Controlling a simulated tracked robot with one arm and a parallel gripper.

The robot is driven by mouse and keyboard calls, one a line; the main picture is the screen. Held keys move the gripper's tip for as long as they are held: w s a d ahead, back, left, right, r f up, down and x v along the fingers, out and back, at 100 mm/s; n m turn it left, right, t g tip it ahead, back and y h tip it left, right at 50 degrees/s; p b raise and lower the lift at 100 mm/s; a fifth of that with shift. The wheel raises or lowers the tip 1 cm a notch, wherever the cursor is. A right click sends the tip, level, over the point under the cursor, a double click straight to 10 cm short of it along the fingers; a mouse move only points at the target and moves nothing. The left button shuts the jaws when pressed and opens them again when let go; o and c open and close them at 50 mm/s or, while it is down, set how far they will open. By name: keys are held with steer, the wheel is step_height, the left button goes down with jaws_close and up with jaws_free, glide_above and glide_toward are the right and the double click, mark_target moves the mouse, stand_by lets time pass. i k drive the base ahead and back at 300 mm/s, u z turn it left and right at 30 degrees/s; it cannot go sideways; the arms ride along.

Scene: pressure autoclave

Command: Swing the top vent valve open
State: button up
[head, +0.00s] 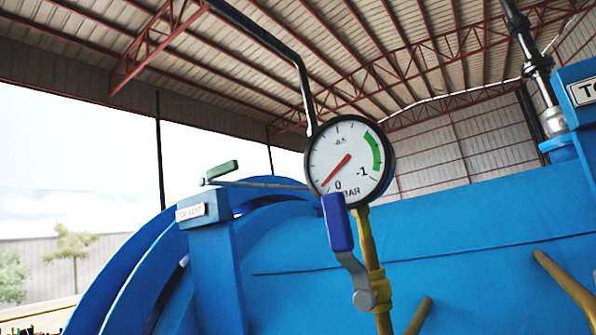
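A blue post (215,270) at left centre carries a small plate (191,212) that seems to read "TOP VENT". Just above the post is a green grip (221,169), close to the left end of a thin grey rod (265,185). The rod runs nearly level to the right and passes out of sight at the gauge. Whether the grip and rod form the vent valve's lever is not clear. No fingers of my gripper can be made out, so its opening and distance from the valve do not show.
A round pressure gauge (345,165) stands in front on a yellow pipe (367,240), with a blue-handled lever (338,222) below. A dark bent bar (302,85) comes down behind the gauge. The blue vessel (480,230) fills the lower right. Another labelled blue box (575,95) is at right.

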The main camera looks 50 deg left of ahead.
mark_target(232, 166)
steer(key=k, duration=0.5)
steer(key=u, duration=1.75)
steer(key=i, duration=1.1)
steer(key=z, duration=1.75)
